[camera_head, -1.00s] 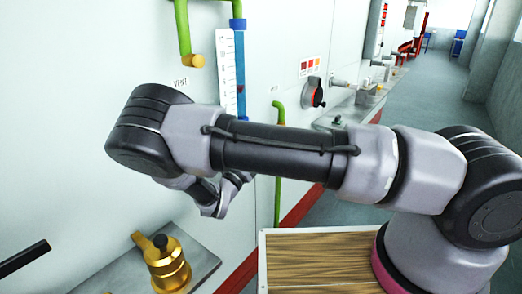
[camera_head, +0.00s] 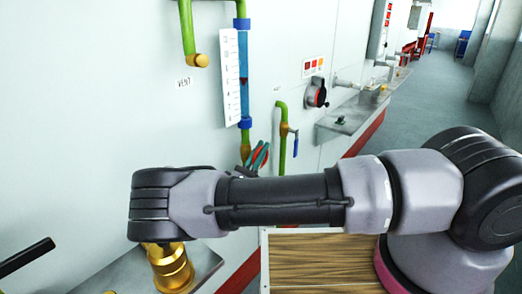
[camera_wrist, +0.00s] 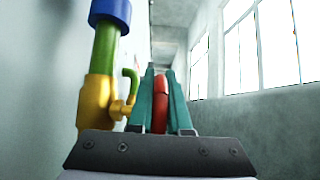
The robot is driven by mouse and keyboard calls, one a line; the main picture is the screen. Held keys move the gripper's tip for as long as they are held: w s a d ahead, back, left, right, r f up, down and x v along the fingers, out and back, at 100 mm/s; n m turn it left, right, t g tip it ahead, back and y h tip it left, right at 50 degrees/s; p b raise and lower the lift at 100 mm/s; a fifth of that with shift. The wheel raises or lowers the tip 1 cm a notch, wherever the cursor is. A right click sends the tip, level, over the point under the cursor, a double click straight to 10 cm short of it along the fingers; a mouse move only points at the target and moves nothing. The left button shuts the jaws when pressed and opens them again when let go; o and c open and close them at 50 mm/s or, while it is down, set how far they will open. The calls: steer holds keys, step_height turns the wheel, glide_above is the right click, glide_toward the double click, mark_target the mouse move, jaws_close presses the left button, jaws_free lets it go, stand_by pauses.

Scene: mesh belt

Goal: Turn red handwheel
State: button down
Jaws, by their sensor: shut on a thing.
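The red handwheel (camera_wrist: 160,104) shows edge-on between the two teal fingers of my gripper (camera_wrist: 161,73) in the wrist view. It sits beside a yellow valve body (camera_wrist: 99,103) under a green pipe. In the head view my gripper (camera_head: 258,156) is at the lower end of the sight-glass pipe, with a sliver of red between its fingers. My gripper is shut on the handwheel's rim. Most of the wheel is hidden by the fingers, and my forearm crosses just below them in the head view.
A blue sight tube (camera_head: 244,75) with a white scale (camera_head: 230,77) rises above the valve. A green pipe with a blue-handled tap (camera_head: 294,143) is just right. A brass fitting (camera_head: 170,268) stands on a metal ledge at lower left. The aisle floor (camera_head: 425,100) at right is clear.

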steer(key=shift+f, duration=0.1)
steer(key=c, duration=0.9)
jaws_free()
steer(key=shift+o, duration=0.2)
step_height(320, 180, up, 10)
steer(key=shift+r, duration=0.1)
